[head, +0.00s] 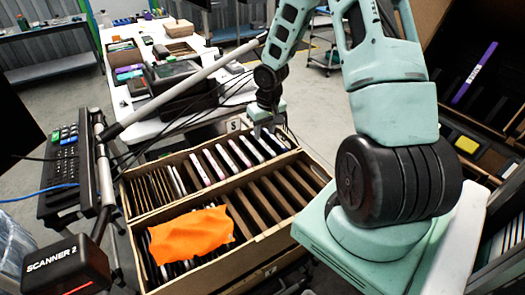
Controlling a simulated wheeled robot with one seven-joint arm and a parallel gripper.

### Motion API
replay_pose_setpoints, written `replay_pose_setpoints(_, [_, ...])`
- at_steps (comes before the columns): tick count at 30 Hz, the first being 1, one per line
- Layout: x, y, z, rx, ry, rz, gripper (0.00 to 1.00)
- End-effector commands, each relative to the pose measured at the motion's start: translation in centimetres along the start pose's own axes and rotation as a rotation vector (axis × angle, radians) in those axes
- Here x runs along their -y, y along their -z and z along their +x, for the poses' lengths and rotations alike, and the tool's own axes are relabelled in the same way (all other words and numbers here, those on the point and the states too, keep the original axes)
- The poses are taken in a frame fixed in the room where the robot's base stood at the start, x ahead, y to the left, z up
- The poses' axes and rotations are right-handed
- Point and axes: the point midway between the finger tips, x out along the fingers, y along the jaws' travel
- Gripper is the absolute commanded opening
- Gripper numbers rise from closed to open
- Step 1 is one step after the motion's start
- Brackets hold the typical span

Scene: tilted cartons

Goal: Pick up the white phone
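A cardboard carton (128,208) with divider slots stands tilted in the middle of the head view. Several thin phones stand on edge in its far row. A pale, whitish phone (240,153) is among them; others look similar, so I cannot tell for certain which is the white one. My gripper (263,133) is over the right part of the far row, pointing down, close to the phone tops. Its fingertips are small and partly lost against the phones, so I cannot tell whether it touches one or how wide it is.
An orange cloth (190,233) lies over the carton's near row. A scanner box (67,268) and a keyboard (66,165) are at the left. A white table (118,92) with boxes stands behind. A dark shelf carton with a purple item (474,73) is at the right.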

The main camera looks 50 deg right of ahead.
Motion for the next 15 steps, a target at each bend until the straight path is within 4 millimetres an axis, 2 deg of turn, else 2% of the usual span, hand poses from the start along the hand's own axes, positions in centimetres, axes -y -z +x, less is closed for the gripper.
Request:
replay_pose_setpoints(9, [0.3,-0.1,4.2,0.003,0.001,-0.002,0.39])
replay_pose_setpoints(15, [0.2,-0.1,5.1,0.002,0.000,0.000,0.39])
